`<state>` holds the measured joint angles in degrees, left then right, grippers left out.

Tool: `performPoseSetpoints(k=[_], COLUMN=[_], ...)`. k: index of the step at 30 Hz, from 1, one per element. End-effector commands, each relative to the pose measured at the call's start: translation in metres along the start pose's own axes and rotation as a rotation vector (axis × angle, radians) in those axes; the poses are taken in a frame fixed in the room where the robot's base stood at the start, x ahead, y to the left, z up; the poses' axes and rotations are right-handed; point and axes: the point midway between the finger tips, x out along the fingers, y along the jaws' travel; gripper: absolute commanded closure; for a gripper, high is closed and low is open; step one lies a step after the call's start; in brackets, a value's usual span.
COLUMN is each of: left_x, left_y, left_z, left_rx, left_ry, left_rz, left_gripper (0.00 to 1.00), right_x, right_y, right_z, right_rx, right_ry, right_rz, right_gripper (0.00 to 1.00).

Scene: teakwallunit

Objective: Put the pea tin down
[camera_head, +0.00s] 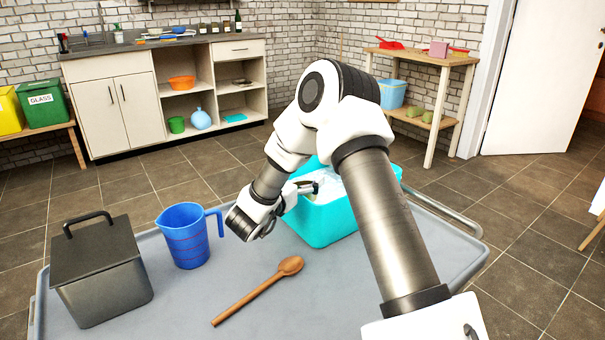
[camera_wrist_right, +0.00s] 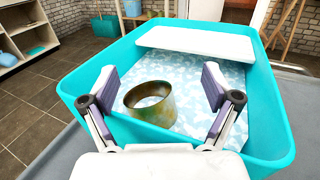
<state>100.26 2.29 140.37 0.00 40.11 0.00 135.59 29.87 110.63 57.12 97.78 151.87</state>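The pea tin (camera_wrist_right: 150,103), a short greenish-brown can with a pale top, shows in the right wrist view inside a teal box (camera_wrist_right: 275,125). It is between and beyond the fingers of my right gripper (camera_wrist_right: 160,88), with gaps on both sides. The gripper is open. The box has a blue-and-white patterned bottom and a white panel (camera_wrist_right: 195,42) at its far side. In the head view my right gripper (camera_head: 314,187) reaches over the left side of the teal box (camera_head: 325,222); the tin cannot be made out there. My left gripper is not in view.
The box stands on a grey tray top (camera_head: 180,305). A blue jug (camera_head: 187,240), a wooden spoon (camera_head: 255,293) and a dark lidded canister (camera_head: 100,275) stand or lie left of it. A metal rail (camera_head: 445,215) edges the right side. Free room lies around the spoon.

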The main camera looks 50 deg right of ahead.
Motion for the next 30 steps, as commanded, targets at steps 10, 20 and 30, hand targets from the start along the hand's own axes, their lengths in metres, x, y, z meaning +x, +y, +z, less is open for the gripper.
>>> performPoseSetpoints(k=[10, 20, 30], left_x=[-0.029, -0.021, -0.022], left_y=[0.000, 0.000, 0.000], left_z=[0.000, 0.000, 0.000], left_rx=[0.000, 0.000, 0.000], left_ry=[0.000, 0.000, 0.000], left_rz=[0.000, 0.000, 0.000], left_gripper=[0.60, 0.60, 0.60], right_x=[0.000, -0.093, -0.121], right_y=[-0.001, 0.001, -0.001], right_z=[0.019, 0.012, 0.010], right_rx=[-0.006, -0.005, -0.003], right_ry=[0.005, -0.003, 0.003], right_rz=[-0.002, 0.004, -0.002], right_gripper=[0.06, 0.06, 0.06])
